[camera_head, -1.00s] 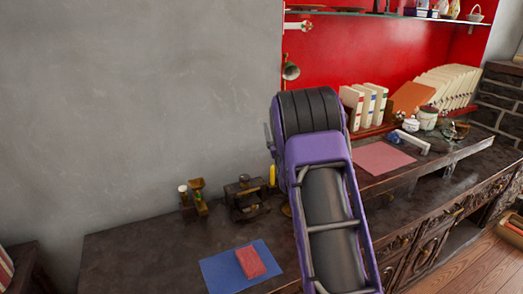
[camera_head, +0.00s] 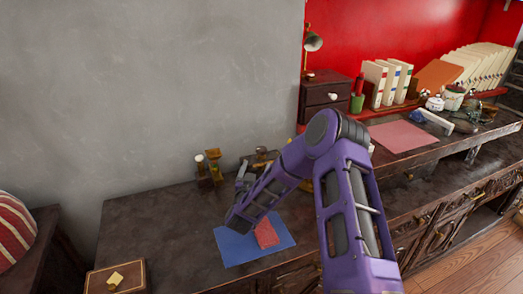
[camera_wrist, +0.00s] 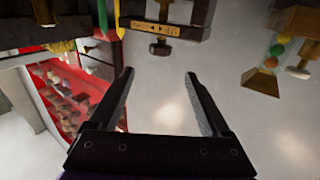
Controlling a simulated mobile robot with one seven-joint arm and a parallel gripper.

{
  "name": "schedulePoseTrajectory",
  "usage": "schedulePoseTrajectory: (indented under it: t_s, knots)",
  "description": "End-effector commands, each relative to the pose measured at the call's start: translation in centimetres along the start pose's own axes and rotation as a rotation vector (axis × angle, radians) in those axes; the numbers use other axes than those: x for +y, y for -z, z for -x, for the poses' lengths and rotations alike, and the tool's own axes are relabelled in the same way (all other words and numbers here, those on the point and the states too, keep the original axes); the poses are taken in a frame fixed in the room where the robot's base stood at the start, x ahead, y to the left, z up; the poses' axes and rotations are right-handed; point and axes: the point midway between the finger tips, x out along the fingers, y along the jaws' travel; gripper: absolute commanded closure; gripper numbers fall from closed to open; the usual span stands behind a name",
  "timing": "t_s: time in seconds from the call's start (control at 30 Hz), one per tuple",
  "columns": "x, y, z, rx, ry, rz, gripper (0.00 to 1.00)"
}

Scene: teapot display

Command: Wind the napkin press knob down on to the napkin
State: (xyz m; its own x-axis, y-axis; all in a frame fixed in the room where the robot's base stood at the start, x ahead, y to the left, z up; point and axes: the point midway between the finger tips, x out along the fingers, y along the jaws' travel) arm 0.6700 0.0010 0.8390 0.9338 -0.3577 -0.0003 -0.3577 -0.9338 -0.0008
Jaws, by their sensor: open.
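In the wrist view, a dark round knob (camera_wrist: 160,48) sticks out of a dark bar with a yellow arrow label (camera_wrist: 155,28); this looks like the napkin press, seen upside down. My gripper (camera_wrist: 160,74) is open and empty, its fingers pointing toward the knob but apart from it. In the head view, my gripper (camera_head: 241,178) is small and partly hidden by my arm, above the desk's back part. The dark press (camera_head: 263,156) shows only in part behind my arm. I cannot make out a napkin in the press. A red folded piece (camera_head: 267,233) lies on a blue mat (camera_head: 233,248).
A brass-and-wood stand (camera_head: 208,167) is left of the press; a similar stand with coloured balls (camera_wrist: 277,50) is at right in the wrist view. A small drawer cabinet (camera_head: 326,98) stands at the back.

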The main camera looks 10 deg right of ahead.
Motion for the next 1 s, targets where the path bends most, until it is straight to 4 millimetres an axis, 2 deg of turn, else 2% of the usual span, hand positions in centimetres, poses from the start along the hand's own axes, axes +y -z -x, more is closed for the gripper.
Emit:
schedulePoseTrajectory:
  t_s: [0.03, 0.3, 0.5, 0.7, 1.0]
  knots:
    - [0.2, -0.1, -1.3, 0.002, -0.004, -0.002, 0.19]
    - [0.1, -0.1, -7.1, 0.001, -0.003, -0.002, 0.19]
    - [0.0, -0.1, -10.3, 0.0, 0.0, -0.001, 0.19]
    - [0.0, 0.0, -11.8, 0.0, 0.0, 0.0, 0.19]
    - [0.0, 0.0, -12.0, 0.0, 0.001, 0.001, 0.19]
